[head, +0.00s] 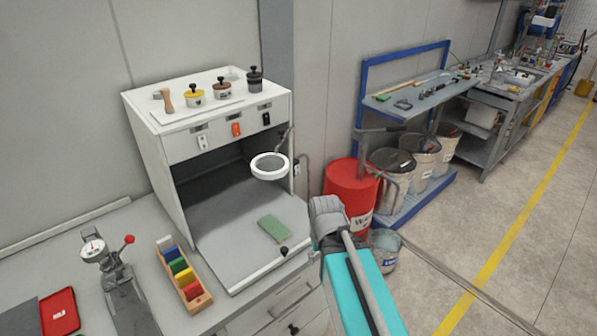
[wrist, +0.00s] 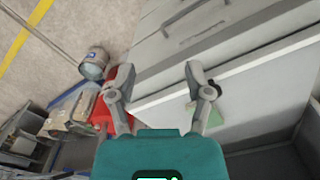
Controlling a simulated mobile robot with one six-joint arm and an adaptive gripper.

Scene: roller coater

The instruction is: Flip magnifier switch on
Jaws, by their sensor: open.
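A magnifier (head: 270,166) with a round white rim hangs on a thin arm at the right side of the open-fronted white cabinet (head: 150,150). Three small switches sit in a row on the cabinet's upper front: a white one (head: 202,142), an orange one (head: 236,129) and a black one (head: 266,118). I cannot tell from labels which belongs to the magnifier. My gripper (wrist: 158,76) is open and empty in the wrist view, its two fingers apart over the bench edge. The magnifier and switches do not show there.
Pots with knobs, including a yellow one (head: 194,95), stand on the cabinet top. A green pad (head: 273,228) lies on its floor. A rack of coloured blocks (head: 184,273) and a dial gauge (head: 93,249) stand left. A red drum (head: 350,193) and bucket (head: 384,248) stand right.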

